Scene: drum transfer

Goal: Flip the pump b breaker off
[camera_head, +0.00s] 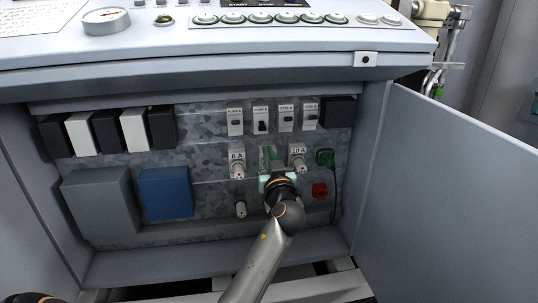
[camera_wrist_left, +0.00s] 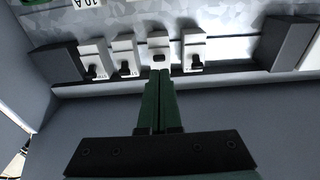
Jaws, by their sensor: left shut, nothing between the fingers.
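The pump b breaker (camera_head: 261,120) is the second from the left in the top row of four white breakers in the head view. Its black lever sits lower than the levers of its neighbours. In the wrist view, which is turned upside down, the same breaker (camera_wrist_left: 158,45) is straight ahead of the fingers, its lever out of line with the others. My left gripper (camera_head: 267,152) is shut and empty, with green fingers just below this breaker in the head view. The closed fingertips (camera_wrist_left: 160,82) overlap the breaker's edge in the wrist view; I cannot tell whether they touch it. My right gripper is not in view.
Neighbouring breakers stand close on both sides, at left (camera_head: 235,121) and right (camera_head: 286,118). Fuse holders (camera_head: 237,162) and a green plug (camera_head: 325,158) sit below. An open door (camera_head: 455,190) bounds the right; a blue box (camera_head: 165,192) is at left.

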